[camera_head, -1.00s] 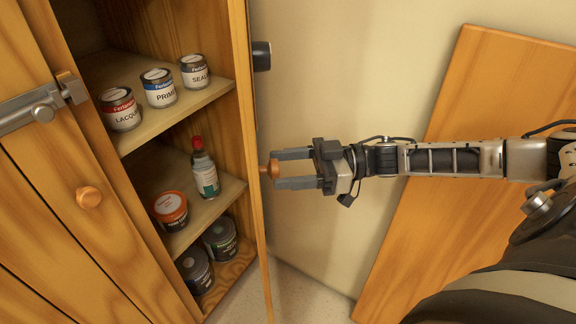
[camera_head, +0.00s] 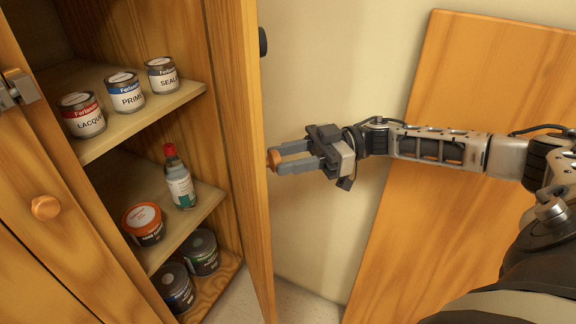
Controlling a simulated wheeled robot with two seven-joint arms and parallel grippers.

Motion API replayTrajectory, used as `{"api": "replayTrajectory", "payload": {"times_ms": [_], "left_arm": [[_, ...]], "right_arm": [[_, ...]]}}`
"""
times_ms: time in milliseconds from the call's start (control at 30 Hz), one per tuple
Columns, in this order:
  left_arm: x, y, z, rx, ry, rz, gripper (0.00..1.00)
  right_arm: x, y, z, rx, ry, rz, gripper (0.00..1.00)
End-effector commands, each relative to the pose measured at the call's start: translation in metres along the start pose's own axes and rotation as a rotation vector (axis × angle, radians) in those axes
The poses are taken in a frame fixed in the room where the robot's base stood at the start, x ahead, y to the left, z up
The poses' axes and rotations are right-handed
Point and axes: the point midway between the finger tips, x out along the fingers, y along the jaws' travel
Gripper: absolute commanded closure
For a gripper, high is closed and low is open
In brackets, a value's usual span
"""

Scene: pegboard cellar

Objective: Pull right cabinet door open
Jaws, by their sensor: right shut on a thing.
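The right cabinet door (camera_head: 247,120) stands open, seen nearly edge-on along the right side of the cabinet. Its round orange knob (camera_head: 273,159) sticks out to the right from the door's outer face. My right gripper (camera_head: 281,159) is shut on this knob, its two grey fingers above and below it. The knob is partly hidden by the fingers. The left cabinet door (camera_head: 90,215) is closed, with its own round knob (camera_head: 46,207). My left gripper is not in view.
Inside the cabinet, the upper shelf (camera_head: 140,112) holds three paint cans. A red-capped bottle (camera_head: 179,180) and an orange-lidded tub (camera_head: 143,222) stand on the middle shelf, with two dark cans below. A wooden panel (camera_head: 450,130) leans on the wall behind my right arm.

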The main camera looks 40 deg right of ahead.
Motion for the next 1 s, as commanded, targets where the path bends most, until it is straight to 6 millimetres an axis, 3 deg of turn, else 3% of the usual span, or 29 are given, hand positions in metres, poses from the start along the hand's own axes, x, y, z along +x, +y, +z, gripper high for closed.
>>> {"api": "replayTrajectory", "payload": {"times_ms": [133, 167, 233, 633, 800, 1000], "left_arm": [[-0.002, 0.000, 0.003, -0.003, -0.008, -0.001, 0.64], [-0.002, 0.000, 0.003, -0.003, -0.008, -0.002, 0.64], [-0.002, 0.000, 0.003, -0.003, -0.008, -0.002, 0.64], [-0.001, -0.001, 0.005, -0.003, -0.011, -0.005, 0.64], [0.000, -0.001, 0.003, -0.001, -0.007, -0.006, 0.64], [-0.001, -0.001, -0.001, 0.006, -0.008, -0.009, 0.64]], "right_arm": [[0.000, 0.000, -0.002, -0.002, 0.002, 0.002, 1.00], [0.000, 0.000, -0.002, -0.002, 0.002, 0.002, 0.61], [-0.001, 0.000, -0.002, -0.002, 0.002, 0.003, 0.42], [-0.001, 0.000, -0.008, -0.003, 0.000, 0.004, 0.42], [-0.001, -0.002, -0.037, -0.005, 0.000, 0.003, 0.42], [0.010, -0.035, -0.074, 0.000, -0.006, 0.000, 0.42]]}}
